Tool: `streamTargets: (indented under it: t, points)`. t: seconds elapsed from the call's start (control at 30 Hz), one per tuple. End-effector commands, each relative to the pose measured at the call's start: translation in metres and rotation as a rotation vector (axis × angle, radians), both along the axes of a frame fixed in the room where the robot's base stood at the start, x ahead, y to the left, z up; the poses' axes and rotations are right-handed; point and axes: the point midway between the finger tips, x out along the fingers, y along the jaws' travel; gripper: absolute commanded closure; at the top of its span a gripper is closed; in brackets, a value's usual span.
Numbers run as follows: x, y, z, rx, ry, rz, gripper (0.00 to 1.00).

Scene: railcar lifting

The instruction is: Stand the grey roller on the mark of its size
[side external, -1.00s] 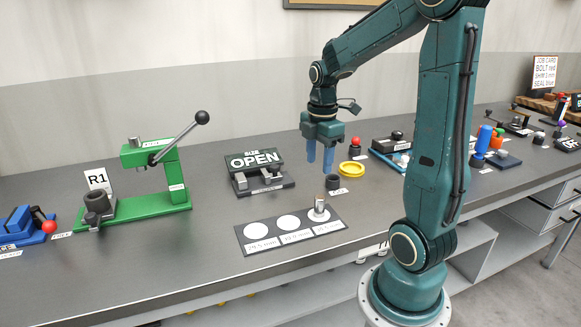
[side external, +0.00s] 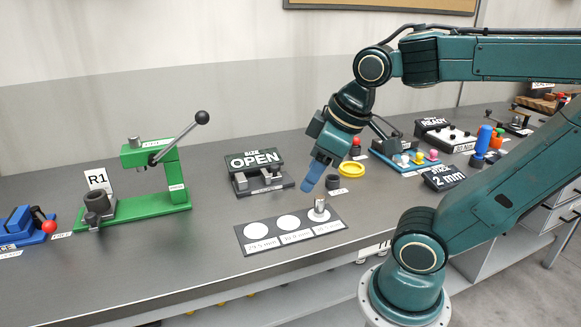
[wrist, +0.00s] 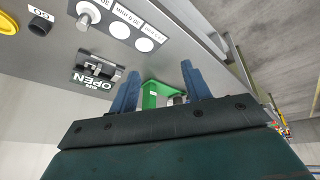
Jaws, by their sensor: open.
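The grey roller (side external: 319,206) stands upright on the right-hand white circle of the dark mark card (side external: 272,251). The card has three white circles in a row with size labels too small to read surely. My gripper (side external: 308,186) is open and empty, tilted, above the bench behind the card and apart from the roller. Its two blue fingers (wrist: 160,72) are spread in the wrist view with nothing held between them.
A size gauge with an OPEN sign (side external: 256,160) stands behind the card. A green press (side external: 150,180) is at the left, with a blue device (side external: 22,225) beyond it. A dark cup (side external: 333,182) and yellow ring (side external: 351,170) lie near my gripper. The front bench between press and card is clear.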

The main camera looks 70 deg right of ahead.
Motion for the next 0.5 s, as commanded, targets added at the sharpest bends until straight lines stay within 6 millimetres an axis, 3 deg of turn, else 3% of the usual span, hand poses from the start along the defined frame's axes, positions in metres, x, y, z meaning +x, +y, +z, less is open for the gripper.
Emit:
streamTargets:
  t: [0.2,0.5]
  points:
    - [-0.015,0.016,0.002,0.082,-0.059,-0.091,0.52]
    - [-0.018,0.018,0.001,0.101,-0.067,-0.117,0.52]
